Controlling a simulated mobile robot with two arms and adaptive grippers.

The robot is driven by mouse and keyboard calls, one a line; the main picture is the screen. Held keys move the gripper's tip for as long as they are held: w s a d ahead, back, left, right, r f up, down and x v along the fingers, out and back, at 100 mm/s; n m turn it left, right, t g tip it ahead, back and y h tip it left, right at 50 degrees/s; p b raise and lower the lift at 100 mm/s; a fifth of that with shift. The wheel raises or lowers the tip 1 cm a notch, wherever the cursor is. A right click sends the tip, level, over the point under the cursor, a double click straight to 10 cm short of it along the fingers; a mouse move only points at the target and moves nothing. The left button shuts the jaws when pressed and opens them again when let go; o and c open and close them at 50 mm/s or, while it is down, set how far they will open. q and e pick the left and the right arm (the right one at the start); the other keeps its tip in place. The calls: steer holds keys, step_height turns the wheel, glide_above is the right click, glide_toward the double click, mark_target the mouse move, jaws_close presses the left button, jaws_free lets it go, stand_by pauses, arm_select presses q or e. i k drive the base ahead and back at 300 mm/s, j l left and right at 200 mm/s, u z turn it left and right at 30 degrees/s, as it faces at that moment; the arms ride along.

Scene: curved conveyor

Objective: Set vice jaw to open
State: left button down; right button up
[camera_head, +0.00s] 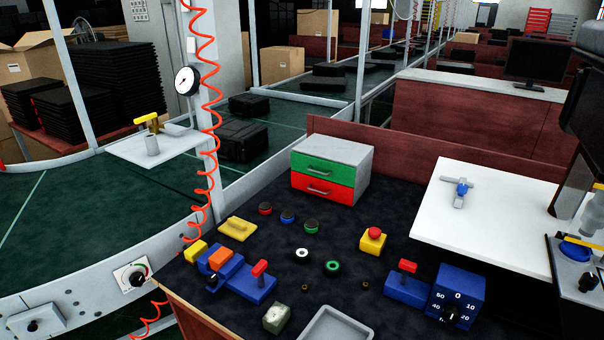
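A blue block-shaped fixture (232,266) stands at the left front of the dark work table. It carries an orange block (220,258) on top and a small dark round part (212,280) at its front. It looks most like the vice, but I cannot be sure. I cannot tell from this view how far apart its jaws are. A blue base with a red lever (260,268) stands right beside it. Neither of my grippers is in view.
The dark table (330,215) holds a green-and-red drawer box (330,170), a yellow-based red button (373,238), a second red lever (407,266), a blue dial box (458,292) and a grey tray (335,326). A coiled red hose (212,130) hangs at the left. The table's middle has free room.

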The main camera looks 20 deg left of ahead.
mark_target(214, 282)
steer(key=j+u, duration=0.15)
steer(key=u, duration=1.15)
